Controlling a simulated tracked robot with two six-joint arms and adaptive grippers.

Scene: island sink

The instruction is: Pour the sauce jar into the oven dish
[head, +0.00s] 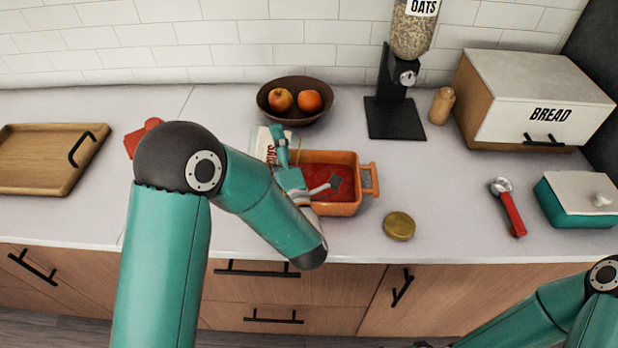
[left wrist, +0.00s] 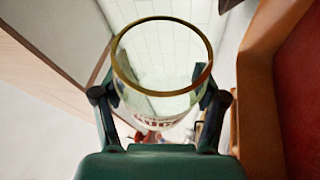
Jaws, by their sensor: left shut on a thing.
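The sauce jar (head: 261,146) is clear glass with a lettered label and shows partly behind my left arm in the head view. My left gripper (head: 286,160) is shut on it, at the left end of the oven dish. In the left wrist view the jar's open, gold-rimmed mouth (left wrist: 119,66) faces the camera, between the gripper fingers (left wrist: 160,100); the glass looks clear inside. The orange oven dish (head: 338,209) stands on the counter with red sauce (head: 342,172) in it. It also shows at the right of the left wrist view (left wrist: 258,110). My right gripper is not visible.
A gold lid (head: 398,225) lies right of the dish. A fruit bowl (head: 295,114) and an oats dispenser (head: 394,115) stand behind. A wooden tray (head: 40,180) is at left; a red-handled tool (head: 512,213), teal-based box (head: 578,208) and bread box (head: 530,110) are at right.

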